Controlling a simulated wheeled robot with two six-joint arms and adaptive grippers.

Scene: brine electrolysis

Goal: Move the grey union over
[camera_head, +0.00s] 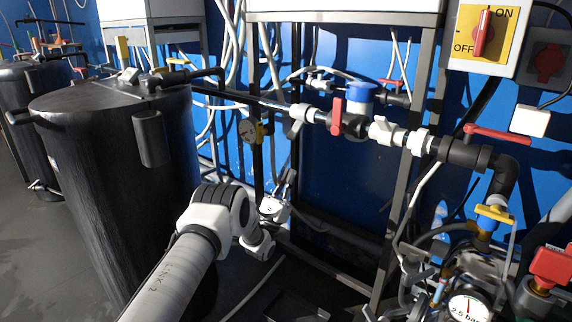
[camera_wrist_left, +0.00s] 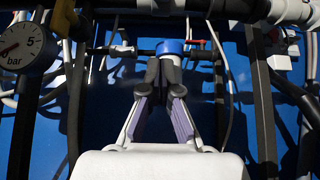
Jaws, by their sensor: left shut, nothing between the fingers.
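Light grey union-like fittings sit on the horizontal pipe in the head view: one (camera_head: 301,115) left of the red-handled valve and another (camera_head: 418,141) right of it. I cannot tell which is the grey union. In the left wrist view a pale fitting (camera_wrist_left: 122,51) shows left of the blue-capped part (camera_wrist_left: 172,47). My left gripper (camera_head: 290,178) is below the pipe, apart from it, pointing up toward the wall. In the wrist view its dark fingertips (camera_wrist_left: 163,72) are close together and hold nothing. My right gripper is not in view.
A large black tank (camera_head: 105,180) stands at the left. Metal frame uprights (camera_head: 405,160) and loose hoses surround the pipe. A pressure gauge (camera_head: 468,307) and yellow-handled valve (camera_head: 494,214) are at the lower right. An ON/OFF switch (camera_head: 484,35) is at the top right.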

